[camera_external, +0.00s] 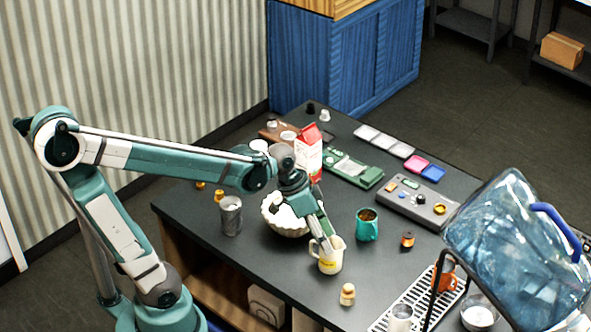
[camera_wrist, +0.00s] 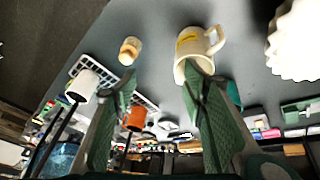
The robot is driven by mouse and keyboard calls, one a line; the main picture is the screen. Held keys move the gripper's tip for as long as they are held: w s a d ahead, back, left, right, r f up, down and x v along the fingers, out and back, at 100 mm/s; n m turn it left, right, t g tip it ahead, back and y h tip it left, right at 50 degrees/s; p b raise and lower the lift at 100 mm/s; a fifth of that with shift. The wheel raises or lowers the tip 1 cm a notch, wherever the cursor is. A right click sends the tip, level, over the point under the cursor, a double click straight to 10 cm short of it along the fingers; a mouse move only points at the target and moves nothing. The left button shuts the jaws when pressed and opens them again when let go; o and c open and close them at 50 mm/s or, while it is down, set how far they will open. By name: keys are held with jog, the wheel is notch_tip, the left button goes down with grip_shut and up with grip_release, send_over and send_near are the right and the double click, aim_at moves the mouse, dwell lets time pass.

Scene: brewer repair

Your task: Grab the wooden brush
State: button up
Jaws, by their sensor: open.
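A small tan-and-cream object (camera_external: 347,294), possibly the wooden brush, stands upright near the front edge of the dark table. It also shows in the wrist view (camera_wrist: 130,50), above and left of the gap between my fingers. I cannot be sure it is the brush. My gripper (camera_external: 322,243) is open, pointing down at the cream mug (camera_external: 330,260) with a yellow label. In the wrist view my gripper's fingers (camera_wrist: 158,72) are wide apart with nothing held, and the right fingertip overlaps the mug (camera_wrist: 194,50); contact is unclear.
A white fluted bowl (camera_external: 284,222) sits behind my gripper, and a teal mug (camera_external: 367,227) stands to its right. A slatted drip tray (camera_external: 412,300) and a large blue water jug (camera_external: 515,245) are at right. Bare tabletop surrounds the small object.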

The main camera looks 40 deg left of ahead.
jog(key=s+d+m+g+p, duration=0.2)
jog(key=d+m+p, duration=0.1)
jog(key=d, duration=0.5)
send_near(347, 285)
notch_tip(347, 285, down, 2)
jog(key=shift+s+d+f+h, duration=0.1)
jog(key=shift+d+f+h, duration=0.35)
jog(key=shift+f, duration=0.2)
jog(key=shift+f, duration=0.1)
jog(key=shift+b+x, duration=0.4)
jog(key=shift+x, duration=0.75)
jog(key=shift+d+f, duration=0.1)
jog(key=shift+f, duration=0.05)
jog(key=shift+b+x, duration=0.6)
jog(key=shift+x, duration=1.8)
jog(key=shift+c, duration=0.4)
